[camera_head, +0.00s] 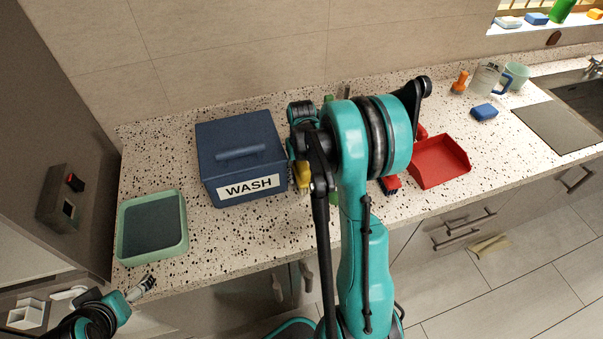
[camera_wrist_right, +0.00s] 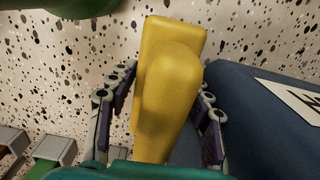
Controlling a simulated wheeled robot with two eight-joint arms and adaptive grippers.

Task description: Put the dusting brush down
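A yellow object (camera_wrist_right: 168,85) fills the middle of the right wrist view, a block with a rounded handle-like part. It may be the dusting brush; its bristles do not show. It also shows in the head view (camera_head: 302,176), close to the right side of the blue WASH box. My right gripper (camera_wrist_right: 165,108) has one finger on each side of it, with narrow gaps visible at its sides, so it looks open around it. My arm hides much of this spot in the head view. My left gripper (camera_head: 142,287) is at the counter's front left edge, apart from the objects; its fingers are too small to judge.
The blue WASH box (camera_head: 238,143) stands beside the yellow object. A green-rimmed tray (camera_head: 182,232) is at left. A red dustpan (camera_head: 440,163) lies right of my arm, with a small red-and-blue thing (camera_head: 390,185) nearby. A blue sponge (camera_head: 484,112) lies farther right.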

